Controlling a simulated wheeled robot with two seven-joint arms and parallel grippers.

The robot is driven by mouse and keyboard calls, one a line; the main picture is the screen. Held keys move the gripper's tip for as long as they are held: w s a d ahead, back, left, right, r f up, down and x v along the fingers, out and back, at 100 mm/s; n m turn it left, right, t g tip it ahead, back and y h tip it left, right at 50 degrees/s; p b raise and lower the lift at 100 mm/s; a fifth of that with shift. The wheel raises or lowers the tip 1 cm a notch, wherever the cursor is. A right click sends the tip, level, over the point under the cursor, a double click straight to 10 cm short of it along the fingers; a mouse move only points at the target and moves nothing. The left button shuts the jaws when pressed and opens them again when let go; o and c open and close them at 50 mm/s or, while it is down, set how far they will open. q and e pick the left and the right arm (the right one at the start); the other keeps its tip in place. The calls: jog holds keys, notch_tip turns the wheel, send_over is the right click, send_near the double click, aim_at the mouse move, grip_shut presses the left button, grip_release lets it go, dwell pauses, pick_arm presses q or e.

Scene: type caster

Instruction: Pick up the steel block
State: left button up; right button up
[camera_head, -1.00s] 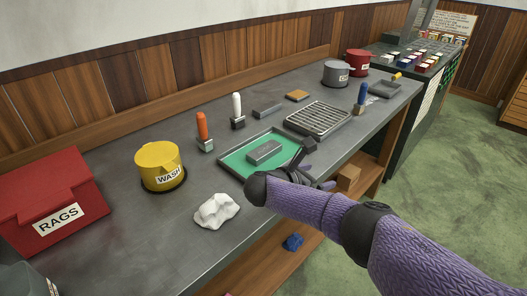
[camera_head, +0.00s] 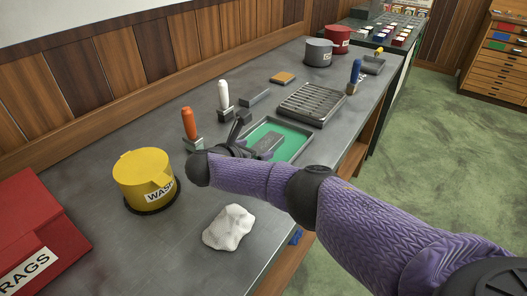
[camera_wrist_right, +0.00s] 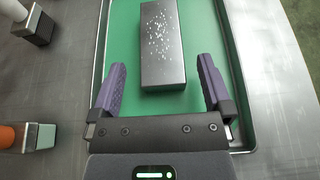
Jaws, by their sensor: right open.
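The steel block (camera_head: 267,143) is a dark grey oblong lying on the green floor of a shallow tray (camera_head: 307,152). In the right wrist view the block (camera_wrist_right: 162,45) shows pale speckled marks on its top. My right gripper (camera_head: 240,133) is over the left part of the tray, close to the block. In the right wrist view the two purple fingers of the right gripper (camera_wrist_right: 163,85) are spread wide, with the block's near end between or just beyond their tips. The gripper holds nothing. My left gripper is not in view.
An orange-handled tool (camera_head: 189,124) and a white-handled tool (camera_head: 224,96) stand left of the tray. A slatted rack (camera_head: 312,104) lies behind it. A yellow WASH pot (camera_head: 143,180) and a white rag (camera_head: 229,228) are nearer. The bench's right edge runs close by the tray.

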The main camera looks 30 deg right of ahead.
aim_at(266, 147)
jog(key=shift+w+d+f+b, duration=0.25)
jog(key=shift+d+f+b, duration=0.15)
jog(key=shift+d+f, duration=0.4)
jog(key=shift+w+d+r, duration=0.1)
jog(key=shift+w+d, duration=0.05)
jog(key=shift+d, duration=0.2)
jog(key=shift+r, duration=0.1)
grip_shut()
jog(key=shift+r, duration=0.1)
